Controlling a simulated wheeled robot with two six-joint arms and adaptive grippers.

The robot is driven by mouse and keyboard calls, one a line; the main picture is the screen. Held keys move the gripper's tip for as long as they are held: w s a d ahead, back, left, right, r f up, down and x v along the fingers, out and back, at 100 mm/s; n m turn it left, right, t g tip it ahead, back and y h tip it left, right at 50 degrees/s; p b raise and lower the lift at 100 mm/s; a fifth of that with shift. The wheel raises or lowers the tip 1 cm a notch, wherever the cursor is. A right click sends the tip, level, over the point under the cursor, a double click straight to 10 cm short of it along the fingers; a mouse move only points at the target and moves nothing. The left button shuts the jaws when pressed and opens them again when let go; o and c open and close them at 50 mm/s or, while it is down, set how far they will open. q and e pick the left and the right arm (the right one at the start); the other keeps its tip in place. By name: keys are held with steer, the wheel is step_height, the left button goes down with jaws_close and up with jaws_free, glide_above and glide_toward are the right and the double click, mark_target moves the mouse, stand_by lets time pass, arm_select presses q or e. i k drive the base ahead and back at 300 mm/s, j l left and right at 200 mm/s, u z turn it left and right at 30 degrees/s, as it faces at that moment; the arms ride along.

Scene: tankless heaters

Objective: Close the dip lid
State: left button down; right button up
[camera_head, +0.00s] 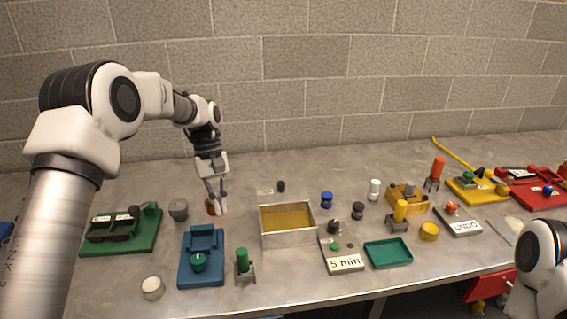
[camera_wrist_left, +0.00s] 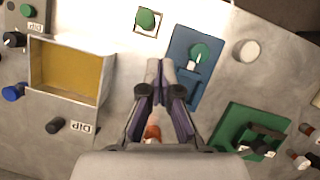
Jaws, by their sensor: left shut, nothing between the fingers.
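The open metal dip box (camera_head: 288,239) stands mid-table with a flat yellow-brown inside. It also shows in the left wrist view (camera_wrist_left: 68,95), with a DIP label (camera_wrist_left: 81,127) and a small black knob (camera_wrist_left: 55,126) beside it. I cannot make out a separate lid. My left gripper (camera_head: 218,208) points down to the left of the box, apart from it. In the left wrist view its fingers (camera_wrist_left: 160,75) are together with nothing between them. A small orange-brown thing (camera_head: 210,207) is partly hidden behind them. My right gripper is out of view.
A blue fixture (camera_head: 188,275) and a green tray fixture (camera_head: 150,238) stand at the left. A 5 min panel (camera_head: 345,264) and a green tray (camera_head: 388,253) lie right of the box. Several knobs and jars stand beyond.

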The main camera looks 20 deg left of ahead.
mark_target(292, 190)
steer(key=i, duration=1.1)
